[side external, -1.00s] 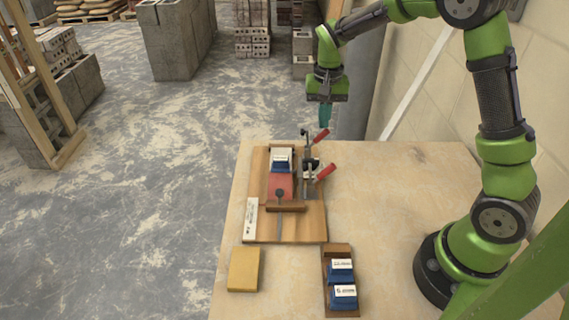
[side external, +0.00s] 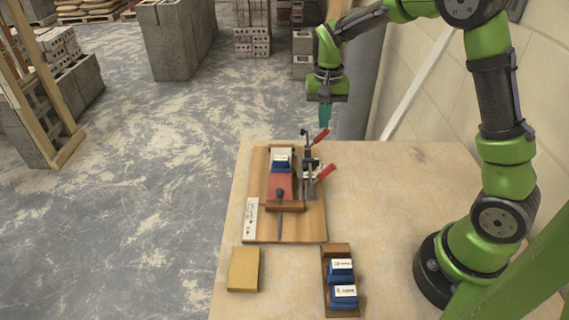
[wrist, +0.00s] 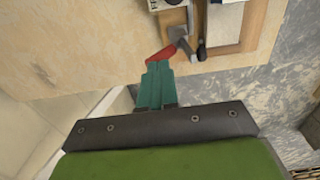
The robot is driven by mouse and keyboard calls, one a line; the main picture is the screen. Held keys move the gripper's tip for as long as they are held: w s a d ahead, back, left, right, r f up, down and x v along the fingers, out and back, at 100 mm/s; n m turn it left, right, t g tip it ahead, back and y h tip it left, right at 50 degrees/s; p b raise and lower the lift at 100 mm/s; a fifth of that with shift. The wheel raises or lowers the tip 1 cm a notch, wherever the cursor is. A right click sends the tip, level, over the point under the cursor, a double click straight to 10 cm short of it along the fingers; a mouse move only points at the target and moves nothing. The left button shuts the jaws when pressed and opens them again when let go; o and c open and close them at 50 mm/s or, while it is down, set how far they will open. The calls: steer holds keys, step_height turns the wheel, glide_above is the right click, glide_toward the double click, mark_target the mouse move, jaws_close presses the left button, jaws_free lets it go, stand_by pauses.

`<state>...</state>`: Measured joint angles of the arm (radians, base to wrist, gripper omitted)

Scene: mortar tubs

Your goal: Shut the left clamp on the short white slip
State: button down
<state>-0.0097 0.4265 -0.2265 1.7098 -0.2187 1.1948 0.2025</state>
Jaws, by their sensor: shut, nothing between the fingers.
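My gripper (side external: 325,115) has teal fingers that are shut and empty, pointing down above the far right corner of the wooden board. The fingers also show in the wrist view (wrist: 156,80). Two dark toggle clamps with red handles stand along the board's right edge. The far clamp's handle (side external: 321,135) is just below my fingertips; the near clamp's handle (side external: 327,171) slants up to the right. In the wrist view a red handle (wrist: 160,55) lies at the fingertips; contact is unclear. A small white piece (side external: 317,166) shows by the near clamp; whether it is the short slip is unclear.
The board (side external: 312,226) carries a blue-and-white block (side external: 281,160), a red block (side external: 281,185) and a white strip (side external: 250,219) along its left edge. A yellow block (side external: 243,269) and a tray (side external: 336,249) with two blue tubs are nearer. The tabletop (side external: 400,180) right of the clamps is clear.

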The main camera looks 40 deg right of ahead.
steer(key=shift+f, duration=0.1)
steer(key=shift+s+d+f, duration=0.2)
steer(key=shift+f, duration=0.2)
steer(key=shift+s+d+f, duration=0.15)
steer(key=shift+f, duration=0.2)
steer(key=shift+s+d+f, duration=0.1)
steer(key=shift+f, duration=0.05)
steer(key=shift+s+d+f, duration=0.15)
steer(key=shift+s+f, duration=0.05)
steer(key=shift+f, duration=0.4)
steer(key=shift+r, duration=3.5)
steer(key=shift+w, duration=0.1)
steer(key=s+a+r+n+t, duration=0.1)
steer(key=s+a+r+t, duration=0.1)
steer(key=s, duration=0.4)
steer(key=s+a+r+n+t+y, duration=0.1)
steer(key=s+a+r+n+t, duration=0.1)
steer(key=s+a+r, duration=0.2)
steer(key=s+a+r+n+t+y, duration=0.1)
steer(key=s+a+r+n+t, duration=0.1)
steer(key=s+a, duration=0.3)
steer(key=s+r+t, duration=0.1)
steer(key=s, duration=0.1)
steer(key=shift+s+a, duration=0.3)
steer(key=shift+a, duration=0.05)
